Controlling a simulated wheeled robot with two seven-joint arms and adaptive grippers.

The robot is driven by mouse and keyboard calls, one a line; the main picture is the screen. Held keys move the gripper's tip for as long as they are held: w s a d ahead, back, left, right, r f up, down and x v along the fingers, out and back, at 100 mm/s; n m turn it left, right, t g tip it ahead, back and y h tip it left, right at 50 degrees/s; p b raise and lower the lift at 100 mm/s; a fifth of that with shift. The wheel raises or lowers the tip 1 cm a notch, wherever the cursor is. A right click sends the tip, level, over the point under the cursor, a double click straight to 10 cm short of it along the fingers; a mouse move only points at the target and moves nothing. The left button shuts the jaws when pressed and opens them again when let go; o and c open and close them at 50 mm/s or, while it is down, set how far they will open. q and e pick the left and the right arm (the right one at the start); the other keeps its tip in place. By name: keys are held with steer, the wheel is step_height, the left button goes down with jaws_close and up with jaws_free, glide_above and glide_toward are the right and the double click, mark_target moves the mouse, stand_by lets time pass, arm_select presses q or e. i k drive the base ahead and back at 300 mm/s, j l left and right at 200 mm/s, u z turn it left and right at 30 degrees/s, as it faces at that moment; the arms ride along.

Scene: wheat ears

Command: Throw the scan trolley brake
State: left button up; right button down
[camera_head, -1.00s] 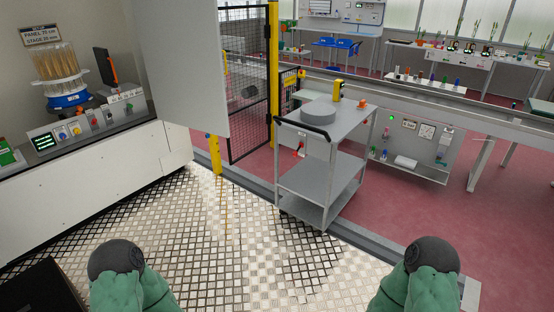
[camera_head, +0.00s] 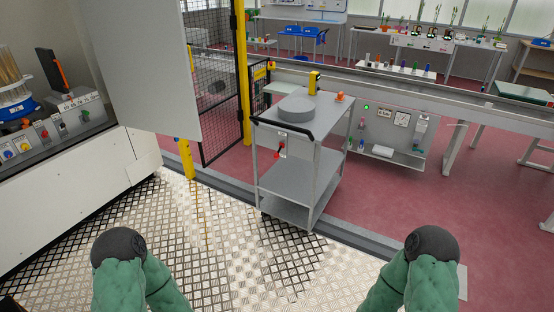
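A red lever, seemingly the brake (camera_head: 281,149), shows on the near side under the top shelf. On the top shelf are a grey round disc (camera_head: 297,108), a yellow device (camera_head: 314,83) and a small orange knob (camera_head: 340,97). Both arms show only as green sleeved links with dark rounded ends at the bottom of the view. Neither gripper can be seen.
A white console (camera_head: 70,170) with buttons stands at left, beside a grey panel (camera_head: 149,65). A grey rail bench (camera_head: 400,88) runs behind. The checkered floor (camera_head: 210,230) before the trolley is clear.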

mark_target(276, 155)
steer(key=i+j+z, duration=0.3)
steer(key=i, duration=0.55)
steer(key=i+j+z, duration=0.3)
steer(key=i+j, duration=0.25)
steer(key=i, duration=0.3)
steer(key=i+j+z, duration=0.35)
steer(key=i+j, duration=0.4)
